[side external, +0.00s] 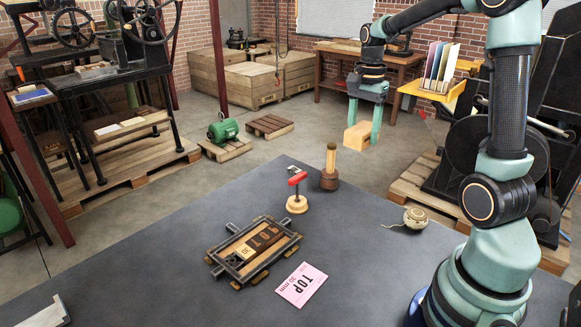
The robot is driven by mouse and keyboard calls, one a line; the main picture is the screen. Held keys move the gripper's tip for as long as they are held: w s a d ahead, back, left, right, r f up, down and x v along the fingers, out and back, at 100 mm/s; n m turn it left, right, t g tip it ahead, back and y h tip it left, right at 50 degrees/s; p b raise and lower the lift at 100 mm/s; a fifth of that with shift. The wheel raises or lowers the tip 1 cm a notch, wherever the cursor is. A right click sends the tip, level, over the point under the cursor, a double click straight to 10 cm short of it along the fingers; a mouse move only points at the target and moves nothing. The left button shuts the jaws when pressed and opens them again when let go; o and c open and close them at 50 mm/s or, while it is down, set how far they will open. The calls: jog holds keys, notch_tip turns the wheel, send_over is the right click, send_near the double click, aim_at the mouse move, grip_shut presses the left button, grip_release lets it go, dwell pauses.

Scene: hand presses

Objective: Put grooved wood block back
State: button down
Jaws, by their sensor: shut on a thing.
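A light wood block (359,137) is held between the fingers of my gripper (363,128), high above the far right part of the grey table (160,270). My gripper points down and is shut on the block's two sides. Any groove in the block is too small to make out. A frame with dark bars (232,232) lies on the table and holds dark wood letter blocks (264,238) and paler pieces. The block is well apart from this frame.
A red-handled tool (297,193), a wood-handled dark tool (330,170) and a string roll (417,218) stand on the table. A metal piece (45,312) lies front left.

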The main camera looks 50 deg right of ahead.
aim_at(354, 207)
jog(key=shift+s+d+f, duration=0.25)
jog(key=shift+f, duration=0.1)
notch_tip(354, 207, down, 19)
jog(key=shift+f, duration=0.15)
jog(key=shift+f, duration=0.1)
jog(key=shift+c, duration=0.6)
grip_release()
